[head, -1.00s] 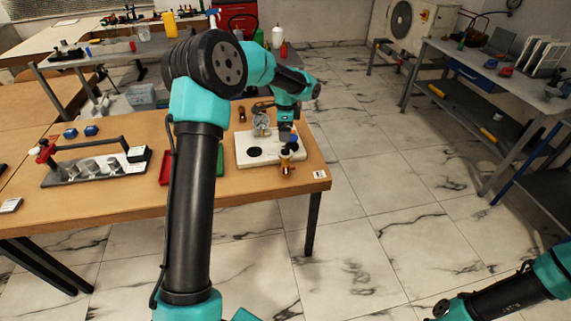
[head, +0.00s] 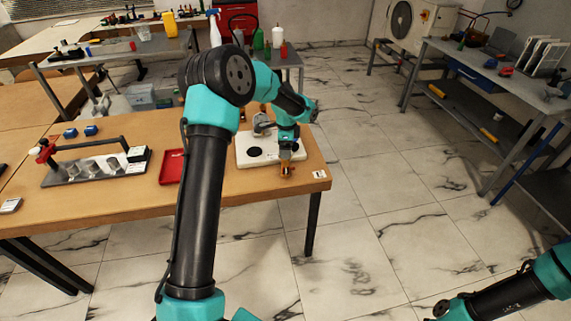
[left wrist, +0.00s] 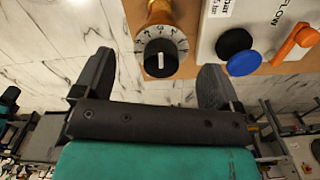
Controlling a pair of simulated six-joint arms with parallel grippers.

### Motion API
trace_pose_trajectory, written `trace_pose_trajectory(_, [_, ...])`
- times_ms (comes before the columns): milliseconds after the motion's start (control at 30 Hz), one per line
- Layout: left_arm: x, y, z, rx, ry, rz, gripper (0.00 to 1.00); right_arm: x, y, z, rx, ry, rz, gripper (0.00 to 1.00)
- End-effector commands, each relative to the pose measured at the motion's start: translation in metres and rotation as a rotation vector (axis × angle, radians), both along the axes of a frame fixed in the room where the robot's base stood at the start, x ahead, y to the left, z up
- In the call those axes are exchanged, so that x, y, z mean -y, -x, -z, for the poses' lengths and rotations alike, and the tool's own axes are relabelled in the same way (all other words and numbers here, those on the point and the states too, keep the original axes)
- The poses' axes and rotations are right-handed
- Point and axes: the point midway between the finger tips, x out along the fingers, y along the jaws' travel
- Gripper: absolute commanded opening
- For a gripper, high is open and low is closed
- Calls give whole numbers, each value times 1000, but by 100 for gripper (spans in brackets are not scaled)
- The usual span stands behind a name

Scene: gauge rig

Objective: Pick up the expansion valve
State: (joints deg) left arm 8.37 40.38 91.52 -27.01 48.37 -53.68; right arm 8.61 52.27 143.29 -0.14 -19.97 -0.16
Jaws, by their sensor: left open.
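The expansion valve appears to be the brass-coloured piece (head: 287,171) at the front right of the white board, near the table edge. In the left wrist view, the valve (left wrist: 160,50) shows a brass body, a numbered dial and a black knob. My left gripper (head: 287,158) is just above and behind it in the head view and partly hides it. In the left wrist view, my left gripper (left wrist: 156,76) is open, with one finger on each side of the dial and a visible gap to both.
The white board (head: 262,160) carries a black disc. Blue and orange parts (left wrist: 243,62) sit beside the valve in the wrist view. A red tray (head: 172,167) and a metal rack (head: 95,168) lie left on the table. The table's right edge is close.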

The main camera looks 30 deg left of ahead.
Motion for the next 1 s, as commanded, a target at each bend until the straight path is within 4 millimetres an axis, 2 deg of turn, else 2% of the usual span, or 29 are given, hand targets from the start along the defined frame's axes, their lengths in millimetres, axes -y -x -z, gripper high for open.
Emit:
trace_pose_trajectory(100, [0,0,18,-2,0,-1,90,0,0,0,0,0,0,43])
trace_pose_trajectory(200, [-1,0,26,0,-1,-1,90,0,0,0,0,0,0,43])
trace_pose_trajectory(700, [0,0,28,1,0,-1,90,0,0,0,0,0,0,43])
trace_pose_trajectory(767, [0,0,28,1,0,-1,86,0,0,0,0,0,0,43])
trace_pose_trajectory(1000, [0,0,28,1,0,-1,63,0,0,0,0,0,0,43])
